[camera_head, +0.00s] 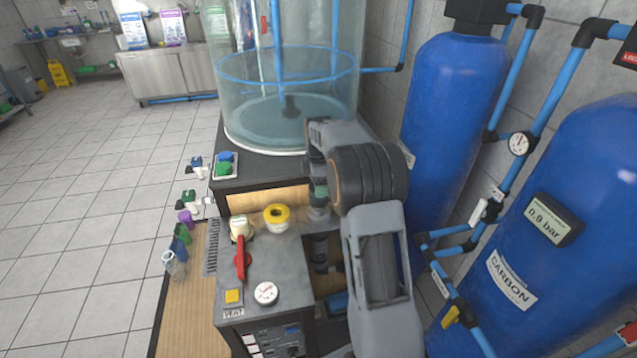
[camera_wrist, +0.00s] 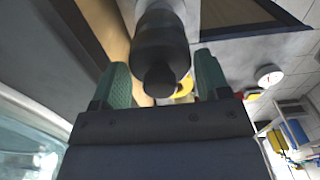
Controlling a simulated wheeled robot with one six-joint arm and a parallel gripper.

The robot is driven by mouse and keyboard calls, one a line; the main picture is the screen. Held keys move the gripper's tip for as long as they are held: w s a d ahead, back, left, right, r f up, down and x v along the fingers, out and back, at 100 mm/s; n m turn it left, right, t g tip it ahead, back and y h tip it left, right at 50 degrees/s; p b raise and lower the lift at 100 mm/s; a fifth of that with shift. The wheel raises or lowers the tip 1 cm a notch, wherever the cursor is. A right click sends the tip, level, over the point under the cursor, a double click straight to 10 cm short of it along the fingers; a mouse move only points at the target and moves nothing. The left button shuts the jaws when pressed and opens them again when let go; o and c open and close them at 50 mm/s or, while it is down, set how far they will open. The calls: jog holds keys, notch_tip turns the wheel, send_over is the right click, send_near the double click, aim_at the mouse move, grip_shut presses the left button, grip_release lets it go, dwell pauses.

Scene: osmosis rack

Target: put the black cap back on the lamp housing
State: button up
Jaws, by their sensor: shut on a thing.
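In the wrist view, my gripper (camera_wrist: 161,62) has its two green-padded fingers on either side of a dark, rounded, stepped piece, which looks like the black cap (camera_wrist: 160,42). It is shut on this piece. In the head view, my gripper (camera_head: 319,192) points down at the right edge of the grey-topped bench, beside the yellow ring. A grey round piece shows at its tips, and a dark upright part (camera_head: 320,248) is below it. I cannot tell whether that part is the lamp housing or whether the cap touches it; my arm hides much there.
A clear water tank (camera_head: 287,110) stands behind my gripper. Blue cylinders (camera_head: 452,100) with pipes stand close on the right. The bench holds a yellow ring (camera_head: 277,218), a red-handled valve (camera_head: 242,258) and a gauge (camera_head: 266,293). Small bottles (camera_head: 180,236) line its left side.

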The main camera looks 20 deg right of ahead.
jog(key=shift+f, duration=0.25)
jog(key=shift+f+b, duration=0.5)
jog(key=shift+f, duration=0.1)
jog(key=shift+f, duration=0.2)
dwell(0.9)
jog(key=shift+f+b, duration=0.45)
jog(key=shift+f, duration=0.3)
jog(key=shift+f, duration=0.35)
dwell(0.4)
jog(key=o, duration=1)
jog(key=shift+r, duration=0.1)
